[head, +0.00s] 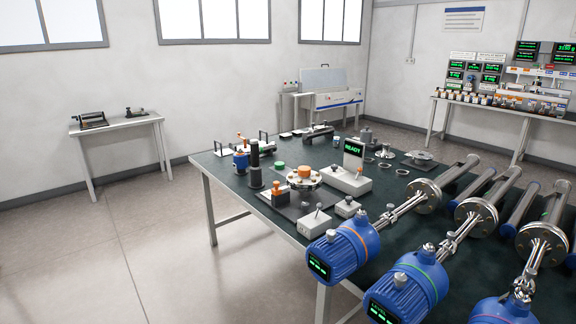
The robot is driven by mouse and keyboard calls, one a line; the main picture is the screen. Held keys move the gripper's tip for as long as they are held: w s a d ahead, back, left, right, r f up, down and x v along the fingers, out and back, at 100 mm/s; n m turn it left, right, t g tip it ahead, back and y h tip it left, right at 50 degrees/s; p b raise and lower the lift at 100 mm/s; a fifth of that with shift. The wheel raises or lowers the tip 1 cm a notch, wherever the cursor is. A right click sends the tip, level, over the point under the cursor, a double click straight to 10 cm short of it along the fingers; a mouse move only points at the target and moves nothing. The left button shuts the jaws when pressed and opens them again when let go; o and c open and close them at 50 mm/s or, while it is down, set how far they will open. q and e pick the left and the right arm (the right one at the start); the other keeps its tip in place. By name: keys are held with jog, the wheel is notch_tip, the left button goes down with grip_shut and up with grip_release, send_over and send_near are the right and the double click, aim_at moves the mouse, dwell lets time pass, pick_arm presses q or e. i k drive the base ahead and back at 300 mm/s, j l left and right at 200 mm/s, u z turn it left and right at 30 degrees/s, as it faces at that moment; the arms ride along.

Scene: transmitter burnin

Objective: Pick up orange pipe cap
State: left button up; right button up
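An orange cap (304,171) sits on a round metal flange (303,181) near the middle of the dark green table (253,225). It appears to be the orange pipe cap. A green cap (279,166) lies behind it to the left. A smaller orange-topped piece (275,187) stands on a grey block to the left of the flange. Neither of my grippers is in view, and nothing touches the orange cap.
Blue transmitters (341,250) with flanged metal tubes fill the table's right side. A black upright cylinder (254,165) and a READY display (353,148) stand near the cap. The floor (100,260) on the left is clear. A small side table (118,124) stands by the wall.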

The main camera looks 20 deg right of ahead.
aim_at(304, 171)
jog(key=i+j+z, duration=0.15)
jog(key=i+z, duration=0.35)
jog(key=i+j+z, duration=0.25)
jog(key=z, duration=0.2)
jog(key=i+j+z, duration=0.25)
jog(key=j+z, duration=0.25)
jog(key=i+j+z, duration=0.25)
jog(key=j+z, duration=0.2)
jog(key=l, duration=0.05)
